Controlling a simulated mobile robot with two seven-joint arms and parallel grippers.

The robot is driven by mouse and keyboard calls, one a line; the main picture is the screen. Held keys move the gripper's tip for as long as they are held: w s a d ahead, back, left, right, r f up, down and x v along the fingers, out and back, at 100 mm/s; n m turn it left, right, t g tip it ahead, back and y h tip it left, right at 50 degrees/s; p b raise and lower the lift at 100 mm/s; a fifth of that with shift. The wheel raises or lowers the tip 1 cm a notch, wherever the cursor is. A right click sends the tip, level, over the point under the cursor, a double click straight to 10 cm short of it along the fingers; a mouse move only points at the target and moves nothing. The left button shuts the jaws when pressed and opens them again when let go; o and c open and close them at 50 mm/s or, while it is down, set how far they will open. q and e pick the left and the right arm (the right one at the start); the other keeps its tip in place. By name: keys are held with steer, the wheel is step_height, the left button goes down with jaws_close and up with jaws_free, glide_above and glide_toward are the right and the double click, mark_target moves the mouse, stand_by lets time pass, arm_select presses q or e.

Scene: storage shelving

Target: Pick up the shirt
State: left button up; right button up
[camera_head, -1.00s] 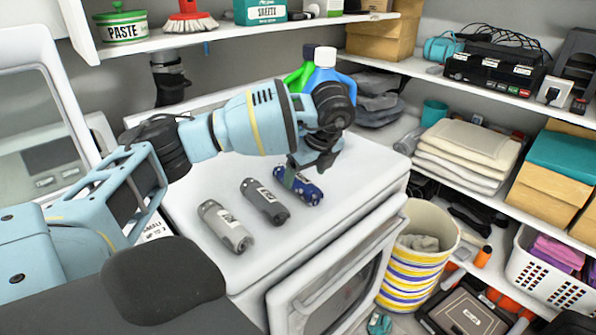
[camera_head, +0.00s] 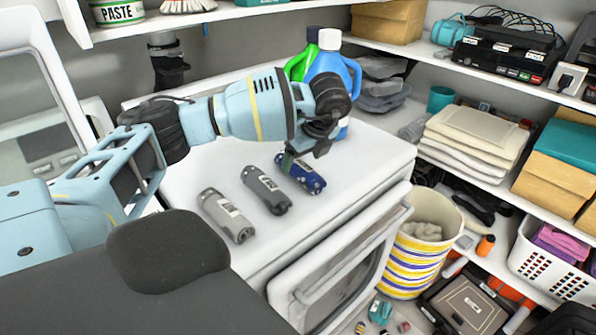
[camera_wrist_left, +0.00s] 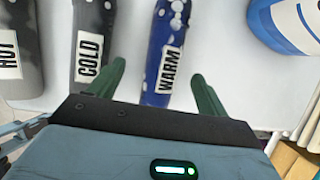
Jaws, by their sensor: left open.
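Three rolled-up cloth bundles, which look like rolled shirts, lie side by side on the white appliance top (camera_head: 350,185). The blue spotted roll (camera_head: 301,174) reads WARM in the wrist view (camera_wrist_left: 166,35). The dark grey roll (camera_head: 265,190) reads COLD there (camera_wrist_left: 94,30). The light grey roll (camera_head: 226,215) reads HOT there (camera_wrist_left: 20,55). My left gripper (camera_head: 316,146) is open and empty, just above the far end of the blue roll. In the wrist view its green fingers (camera_wrist_left: 162,88) straddle that roll without closing on it. My right gripper is not in view.
Blue (camera_head: 333,75) and green (camera_head: 303,62) jugs stand close behind my left gripper. A shelf (camera_head: 215,14) overhangs the back. A striped bin (camera_head: 418,250) stands right of the appliance, below a stack of folded cloths (camera_head: 470,145). The appliance top's front right is clear.

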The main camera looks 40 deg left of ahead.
mark_target(299, 165)
arm_select(q)
steer(key=x, duration=0.4)
steer(key=shift+w+a+f, duration=0.1)
steer(key=shift+w+a, duration=0.05)
steer(key=c, duration=1.1)
steer(key=shift+c, duration=0.2)
step_height(299, 165, up, 10)
